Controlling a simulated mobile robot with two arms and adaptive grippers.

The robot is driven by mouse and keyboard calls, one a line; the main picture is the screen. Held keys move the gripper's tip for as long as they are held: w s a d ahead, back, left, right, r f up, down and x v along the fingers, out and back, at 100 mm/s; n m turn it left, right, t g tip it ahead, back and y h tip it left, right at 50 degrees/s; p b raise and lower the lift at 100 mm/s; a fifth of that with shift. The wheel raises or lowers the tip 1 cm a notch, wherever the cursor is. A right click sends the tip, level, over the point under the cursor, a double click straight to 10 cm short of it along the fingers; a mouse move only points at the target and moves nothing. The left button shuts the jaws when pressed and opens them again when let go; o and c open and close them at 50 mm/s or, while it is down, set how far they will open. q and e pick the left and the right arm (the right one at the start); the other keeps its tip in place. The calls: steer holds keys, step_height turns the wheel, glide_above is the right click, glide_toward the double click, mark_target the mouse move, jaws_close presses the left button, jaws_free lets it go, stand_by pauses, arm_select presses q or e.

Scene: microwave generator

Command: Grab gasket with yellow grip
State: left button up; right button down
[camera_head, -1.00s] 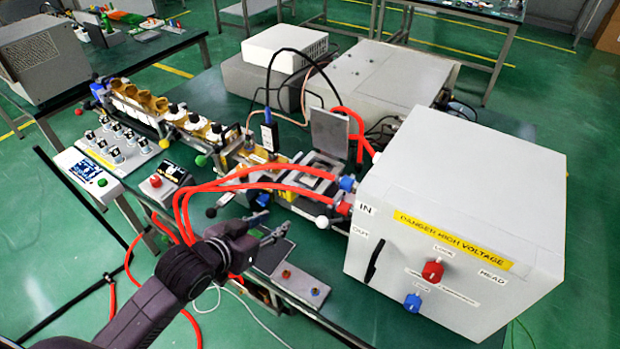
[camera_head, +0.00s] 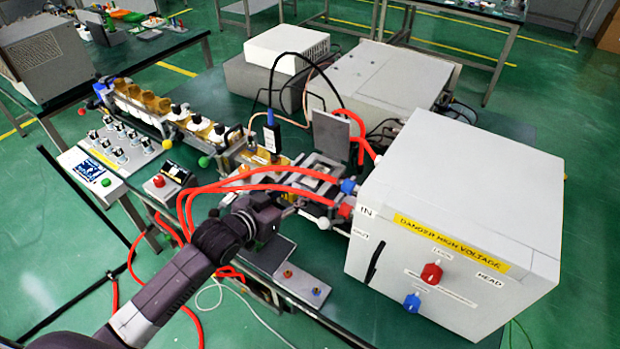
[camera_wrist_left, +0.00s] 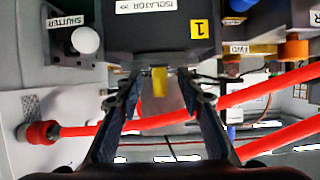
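A small yellow grip tab (camera_wrist_left: 160,82) hangs at the lower edge of a dark block labelled ISOLATOR (camera_wrist_left: 150,33) in the left wrist view. I take it as the gasket's grip; the gasket itself is hidden. My left gripper (camera_wrist_left: 157,90) has its two fingers apart, one on each side of the tab. I cannot tell whether either finger touches it. In the head view, my left arm comes in from the lower left and its gripper reaches to the middle assembly (camera_head: 318,178). The tab cannot be made out there. My right gripper is not in view.
Red hoses (camera_head: 240,187) arch over and around the arm to the large white high-voltage box (camera_head: 460,195) on the right. A white SHUTTER knob (camera_wrist_left: 86,39) sits left of the fingers. A metal plate with two knobs (camera_head: 302,284) lies below the gripper.

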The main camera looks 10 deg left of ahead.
arm_select(q)
steer(key=shift+w+d+f, duration=0.1)
steer(key=shift+w+f, duration=0.05)
steer(key=shift+w, duration=0.1)
steer(key=shift+c, duration=0.2)
jaws_close()
